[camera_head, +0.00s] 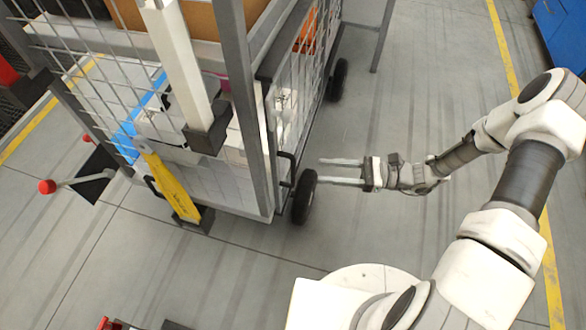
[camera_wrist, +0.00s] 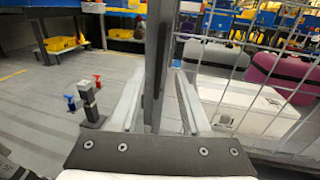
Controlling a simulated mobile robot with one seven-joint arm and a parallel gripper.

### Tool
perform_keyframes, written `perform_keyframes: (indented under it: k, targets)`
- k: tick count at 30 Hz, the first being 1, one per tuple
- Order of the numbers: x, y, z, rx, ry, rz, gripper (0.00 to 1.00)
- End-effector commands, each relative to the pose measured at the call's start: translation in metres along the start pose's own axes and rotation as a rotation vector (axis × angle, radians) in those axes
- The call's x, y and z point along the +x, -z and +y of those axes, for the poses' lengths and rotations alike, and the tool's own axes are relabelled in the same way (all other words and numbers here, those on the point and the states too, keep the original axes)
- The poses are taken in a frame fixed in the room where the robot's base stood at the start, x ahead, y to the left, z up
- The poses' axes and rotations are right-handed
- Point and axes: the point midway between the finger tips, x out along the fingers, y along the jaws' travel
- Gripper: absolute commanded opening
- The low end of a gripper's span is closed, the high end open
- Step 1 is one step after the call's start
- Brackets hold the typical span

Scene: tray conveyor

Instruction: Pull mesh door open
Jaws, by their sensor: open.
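The mesh door (camera_head: 293,85) is a wire panel in a dark frame on the right side of a tall cage. A small dark handle (camera_head: 286,160) sits near its lower near edge, by the grey corner post (camera_head: 252,125). My gripper (camera_head: 320,170) is open, with two long pale fingers one beyond the other, pointing left at the handle and a black wheel. A gap seems to show between fingertips and door. In the wrist view, a dark upright bar (camera_wrist: 154,60) stands between the fingers of my gripper (camera_wrist: 160,80); wire mesh (camera_wrist: 240,50) lies to its right. Contact cannot be told.
Black wheels (camera_head: 304,197) stand under the cage. Inside are a white box (camera_wrist: 245,105) and suitcases (camera_wrist: 280,72).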

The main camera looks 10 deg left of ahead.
Motion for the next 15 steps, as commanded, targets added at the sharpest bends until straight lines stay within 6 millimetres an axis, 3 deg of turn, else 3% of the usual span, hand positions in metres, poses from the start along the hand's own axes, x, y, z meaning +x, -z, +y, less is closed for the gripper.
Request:
perform_keyframes:
  k: [9,15]
  targets:
    - [0.065,0.001,0.001,0.000,-0.004,0.000,0.47]
    - [0.086,0.000,0.000,-0.002,-0.001,0.000,0.47]
